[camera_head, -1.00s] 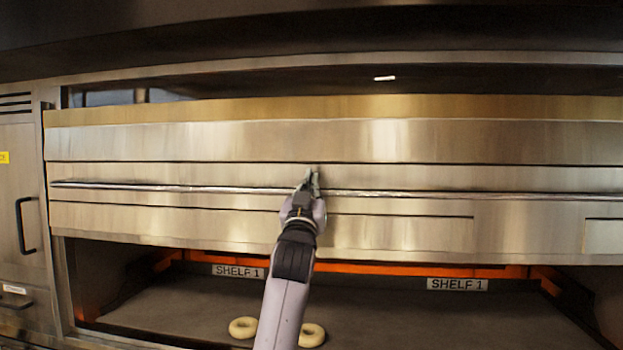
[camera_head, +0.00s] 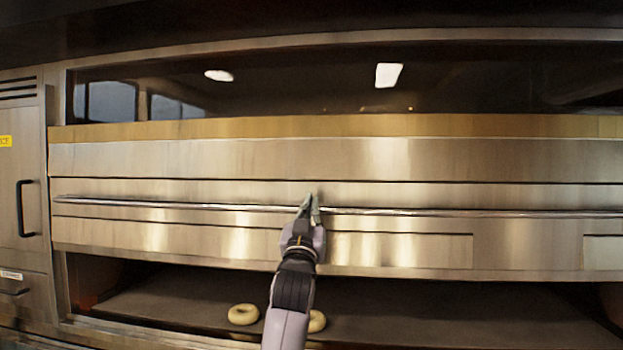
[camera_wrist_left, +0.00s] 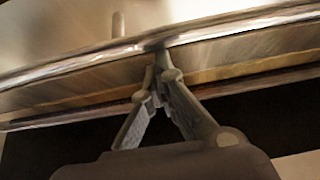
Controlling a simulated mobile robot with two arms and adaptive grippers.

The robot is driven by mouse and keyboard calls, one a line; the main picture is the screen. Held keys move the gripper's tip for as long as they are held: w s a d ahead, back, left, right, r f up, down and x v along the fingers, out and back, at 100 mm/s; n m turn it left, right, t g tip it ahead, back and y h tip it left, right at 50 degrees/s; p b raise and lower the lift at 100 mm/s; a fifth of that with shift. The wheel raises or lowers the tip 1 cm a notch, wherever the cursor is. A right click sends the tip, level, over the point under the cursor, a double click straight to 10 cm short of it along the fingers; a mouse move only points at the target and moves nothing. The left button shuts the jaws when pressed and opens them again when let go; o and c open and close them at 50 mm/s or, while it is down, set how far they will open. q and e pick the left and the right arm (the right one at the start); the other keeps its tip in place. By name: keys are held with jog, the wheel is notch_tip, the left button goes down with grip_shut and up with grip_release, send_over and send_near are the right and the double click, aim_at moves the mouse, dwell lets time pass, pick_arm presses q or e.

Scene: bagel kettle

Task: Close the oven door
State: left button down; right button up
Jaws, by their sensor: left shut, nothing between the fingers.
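The oven door (camera_head: 240,158) is a wide steel panel with a long horizontal bar handle (camera_head: 160,205). It stands partly lowered across the oven front, with an open gap below it. My left gripper (camera_head: 311,200) is shut and empty, with its fingertips at the bar near the middle of the door. In the left wrist view the fingertips (camera_wrist_left: 160,62) meet at the bar (camera_wrist_left: 75,66) and appear to touch it; the bar is not between them. My right gripper is not in view.
Two bagels lie on the oven deck (camera_head: 420,310) below the door, one left of my arm (camera_head: 243,314) and one partly hidden behind it (camera_head: 317,321). A steel cabinet with a black handle (camera_head: 22,208) stands at the left.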

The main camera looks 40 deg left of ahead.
pick_arm(q)
notch_tip(320, 180, down, 25)
jog(key=w+b, duration=0.1)
jog(key=b, duration=1.3)
jog(key=shift+a, duration=0.15)
jog(key=shift+r, duration=0.1)
notch_tip(320, 180, up, 4)
jog(key=p, duration=0.4)
jog(key=b+v, duration=0.3)
jog(key=v, duration=0.7)
jog(key=shift+s+d+b, duration=0.25)
jog(key=shift+s+b, duration=0.1)
jog(key=shift+s, duration=0.1)
